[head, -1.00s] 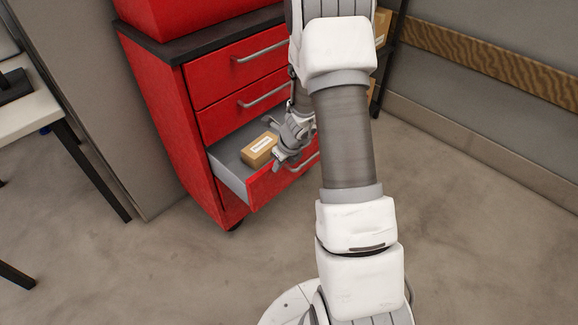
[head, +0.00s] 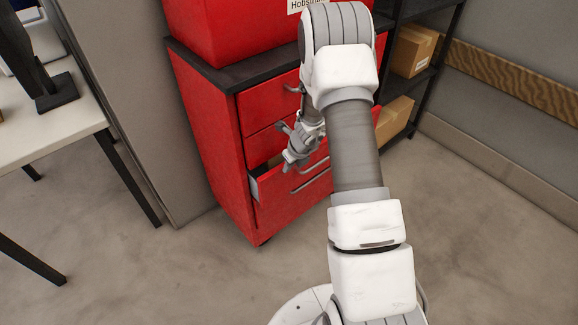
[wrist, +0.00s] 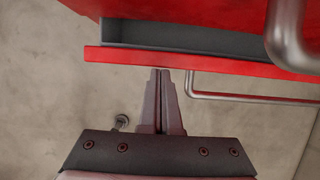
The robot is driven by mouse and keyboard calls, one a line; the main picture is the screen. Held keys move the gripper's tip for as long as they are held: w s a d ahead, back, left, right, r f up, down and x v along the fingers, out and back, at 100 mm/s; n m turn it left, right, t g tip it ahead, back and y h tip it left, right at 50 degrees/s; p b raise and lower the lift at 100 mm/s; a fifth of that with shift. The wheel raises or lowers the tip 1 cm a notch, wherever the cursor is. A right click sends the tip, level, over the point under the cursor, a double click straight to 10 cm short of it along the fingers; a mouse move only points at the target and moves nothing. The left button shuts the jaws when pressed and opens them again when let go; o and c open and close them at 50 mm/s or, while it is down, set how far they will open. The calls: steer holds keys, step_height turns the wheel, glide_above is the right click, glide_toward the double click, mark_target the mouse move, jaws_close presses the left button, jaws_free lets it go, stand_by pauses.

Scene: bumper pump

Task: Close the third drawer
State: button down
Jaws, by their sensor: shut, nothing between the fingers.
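The red cabinet (head: 205,130) has drawers above with bar handles; one handle (wrist: 286,35) is close at the upper right of the wrist view. A white table (head: 60,130) stands at left, a shelf with cardboard boxes (head: 412,50) at right. The floor in front is clear.

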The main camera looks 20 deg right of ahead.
steer(key=shift+w+a, duration=0.1)
steer(key=shift+w, duration=0.15)
steer(key=shift+s, duration=0.1)
stand_by(0.4)
